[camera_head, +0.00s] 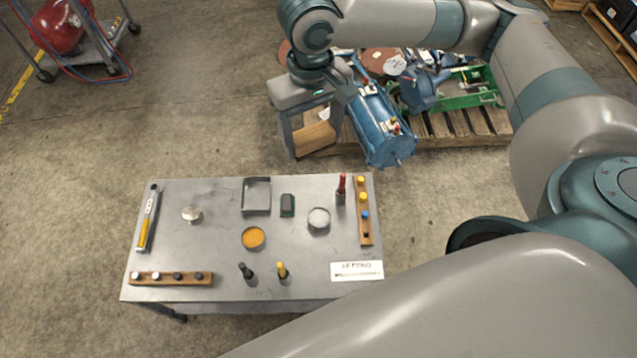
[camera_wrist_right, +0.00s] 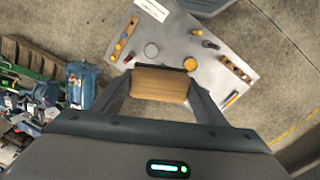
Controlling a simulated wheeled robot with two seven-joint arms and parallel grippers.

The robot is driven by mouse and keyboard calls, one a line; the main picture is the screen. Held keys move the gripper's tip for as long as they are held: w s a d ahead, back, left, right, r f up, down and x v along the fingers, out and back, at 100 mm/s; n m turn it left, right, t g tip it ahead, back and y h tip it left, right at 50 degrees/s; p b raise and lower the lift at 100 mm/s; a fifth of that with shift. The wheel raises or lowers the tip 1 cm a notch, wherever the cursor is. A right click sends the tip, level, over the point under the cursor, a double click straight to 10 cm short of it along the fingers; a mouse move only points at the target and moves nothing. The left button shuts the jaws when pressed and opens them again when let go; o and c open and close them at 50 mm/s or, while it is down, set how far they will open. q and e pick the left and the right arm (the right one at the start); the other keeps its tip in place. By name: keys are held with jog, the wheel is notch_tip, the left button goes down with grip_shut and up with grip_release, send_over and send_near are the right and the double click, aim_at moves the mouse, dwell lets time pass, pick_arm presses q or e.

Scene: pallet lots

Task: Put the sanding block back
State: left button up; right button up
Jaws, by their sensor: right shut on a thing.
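My right gripper (camera_head: 313,124) is in the air beyond the far edge of the table in the head view. It is shut on a tan, wood-coloured block, the sanding block (camera_head: 314,139), which also shows between the two fingers in the right wrist view (camera_wrist_right: 160,84). The block is clear of the tabletop. A square grey tray (camera_head: 257,210) lies near the table's far edge, and its inside looks empty. It is largely hidden behind the block in the wrist view. My left gripper is not in view.
A loaded pallet (camera_head: 455,138) stands behind.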

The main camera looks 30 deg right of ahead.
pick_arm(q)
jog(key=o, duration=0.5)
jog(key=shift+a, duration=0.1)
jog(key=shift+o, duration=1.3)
pick_arm(e)
jog(key=shift+w+f, duration=0.15)
jog(key=w+f+m+b, duration=0.2)
jog(key=w+f+b, duration=0.4)
jog(key=w+f, duration=0.95)
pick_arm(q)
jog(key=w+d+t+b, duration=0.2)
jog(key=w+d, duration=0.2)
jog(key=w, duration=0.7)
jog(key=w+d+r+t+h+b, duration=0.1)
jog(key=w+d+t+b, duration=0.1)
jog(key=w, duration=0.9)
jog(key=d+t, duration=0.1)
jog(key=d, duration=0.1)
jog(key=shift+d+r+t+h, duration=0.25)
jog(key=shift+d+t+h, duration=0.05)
pick_arm(e)
jog(key=d+f+m, duration=0.1)
jog(key=d+f, duration=0.3)
jog(key=f, duration=0.7)
jog(key=d+f+m, duration=0.2)
jog(key=d+f, duration=0.3)
jog(key=f, duration=0.6)
jog(key=shift+s+d+f, duration=0.15)
jog(key=shift+s+f, duration=0.05)
jog(key=shift+f, duration=0.05)
